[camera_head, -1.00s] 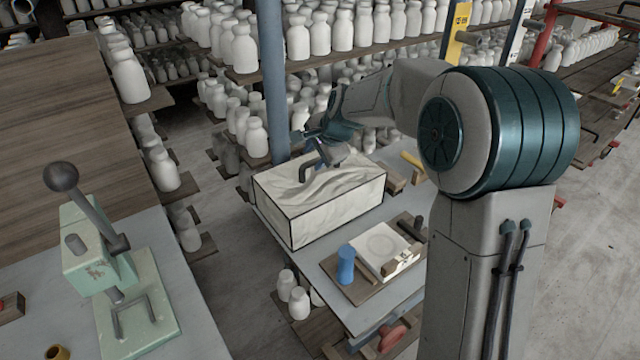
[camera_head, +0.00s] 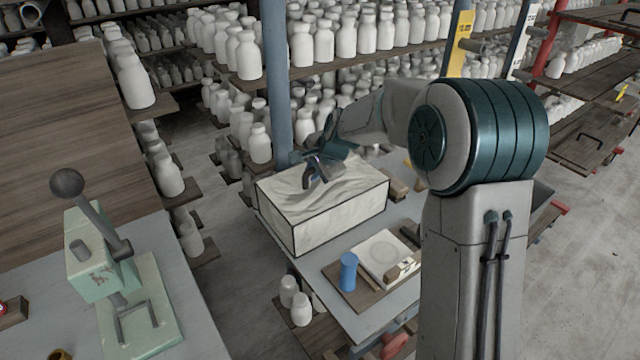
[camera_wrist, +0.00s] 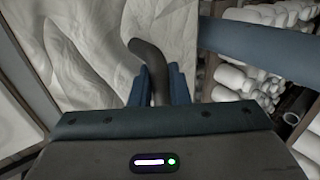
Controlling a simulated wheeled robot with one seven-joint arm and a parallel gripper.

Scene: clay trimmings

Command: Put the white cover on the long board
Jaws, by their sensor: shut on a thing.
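The white cover (camera_head: 340,208) is a box shape with dark edges and a wrinkled, cloth-like top. It stands on a grey-topped table in the head view, and its top also shows in the wrist view (camera_wrist: 75,50). A dark bent handle (camera_wrist: 150,58) rises from its top. My gripper (camera_head: 316,172) is shut on this handle, with the blue fingers on both sides of it in the wrist view (camera_wrist: 163,82). Whatever lies under the cover is hidden. I cannot tell which board is the long board.
A small wooden board (camera_head: 352,297) with a white slab (camera_head: 385,250) and a blue cylinder (camera_head: 348,272) lies in front of the cover. A blue post (camera_head: 276,90) and shelves of white bottles stand close behind. A green lever press (camera_head: 125,300) is at left.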

